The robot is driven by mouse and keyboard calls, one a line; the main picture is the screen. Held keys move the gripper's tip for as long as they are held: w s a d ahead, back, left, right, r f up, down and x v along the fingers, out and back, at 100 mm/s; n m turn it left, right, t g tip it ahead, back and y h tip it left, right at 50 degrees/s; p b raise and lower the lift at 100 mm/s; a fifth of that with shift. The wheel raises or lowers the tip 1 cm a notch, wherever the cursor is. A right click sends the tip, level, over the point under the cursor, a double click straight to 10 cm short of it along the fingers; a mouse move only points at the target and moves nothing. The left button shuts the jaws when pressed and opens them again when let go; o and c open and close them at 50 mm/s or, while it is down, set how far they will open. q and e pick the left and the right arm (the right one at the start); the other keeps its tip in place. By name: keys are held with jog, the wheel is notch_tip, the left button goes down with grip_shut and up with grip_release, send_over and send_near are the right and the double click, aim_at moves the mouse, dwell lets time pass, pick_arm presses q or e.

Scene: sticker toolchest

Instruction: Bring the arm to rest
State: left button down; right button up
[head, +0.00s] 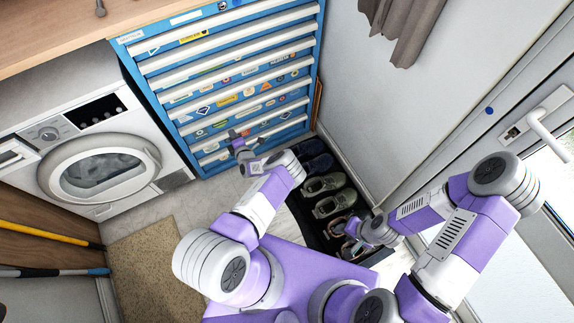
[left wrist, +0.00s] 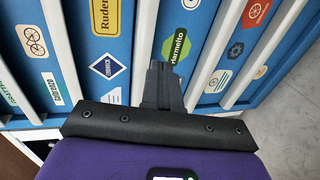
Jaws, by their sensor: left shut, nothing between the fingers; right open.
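My left arm reaches forward to a blue tool chest (head: 222,78) with white drawer rails and many stickers. My left gripper (head: 236,136) is in front of its lower drawers. In the left wrist view its fingers (left wrist: 160,84) are shut with nothing between them, and stickered drawer fronts fill the background. I cannot tell whether the fingertips touch the chest. My right arm is bent at the right, and my right gripper (head: 350,232) is low over the shoe tray, open and small in view.
A washing machine (head: 103,172) stands left of the chest under a wooden worktop (head: 60,32). Several pairs of shoes (head: 335,203) sit in a dark tray at the wall. A door with a handle (head: 545,128) is at the right. A beige rug (head: 146,265) lies at the lower left.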

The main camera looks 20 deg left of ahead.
pick_arm(q)
jog(key=shift+s+d, duration=0.15)
jog(key=shift+s, duration=0.05)
dwell(0.4)
jog(key=s+f+n+g+h+p, duration=0.1)
jog(key=s+f+n+g+p, duration=0.15)
jog(key=s+n+g, duration=1.35)
jog(key=s+d+n+t+h, duration=0.1)
jog(key=s+d+n+h, duration=0.5)
jog(key=s+d+n, duration=0.55)
jog(key=s+d+r+n+h, duration=0.25)
jog(key=d+n+h, duration=0.2)
jog(key=d, duration=0.45)
jog(key=w+d+r+n+t+h+p, duration=0.1)
jog(key=w+d+r+n+t+h, duration=0.1)
jog(key=d+r+n, duration=0.4)
jog(key=w+d+r+n+t+h, duration=0.2)
jog(key=d+r+n+t, duration=0.1)
jog(key=d+r+n, duration=0.4)
jog(key=shift+d+r+n+p, duration=0.3)
jog(key=shift+r+n, duration=0.3)
jog(key=shift+n, duration=0.5)
